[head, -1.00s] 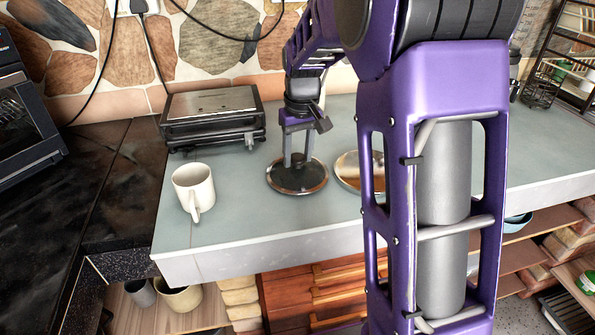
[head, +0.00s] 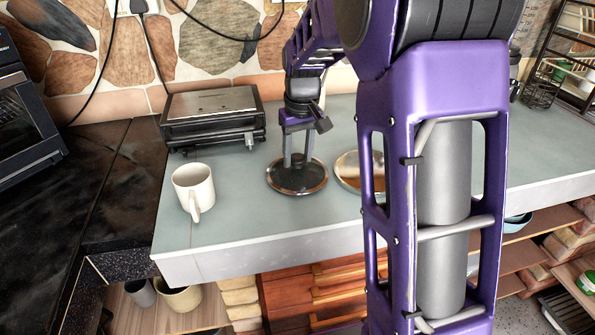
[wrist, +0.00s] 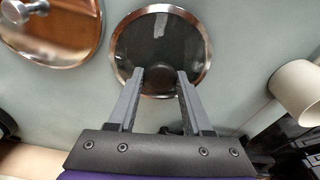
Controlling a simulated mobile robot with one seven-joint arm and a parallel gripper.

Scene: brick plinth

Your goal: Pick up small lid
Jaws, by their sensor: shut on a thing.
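The small lid (head: 284,184) is a round dark glass disc with a metal rim and a dark knob, lying flat on the grey-green counter. It also shows in the wrist view (wrist: 150,35), top centre. My gripper (head: 298,160) points down over its middle, with its fingers shut on the knob, one on each side. The fingertips also show at the knob in the wrist view (wrist: 161,77). I see no gap between the lid and the counter.
A second lid (head: 348,171) with a metal rim lies just right, partly hidden by my arm. A white mug (head: 193,188) stands to the left. A grill (head: 211,115) stands behind, near the stone wall. The counter (head: 240,215) in front is clear.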

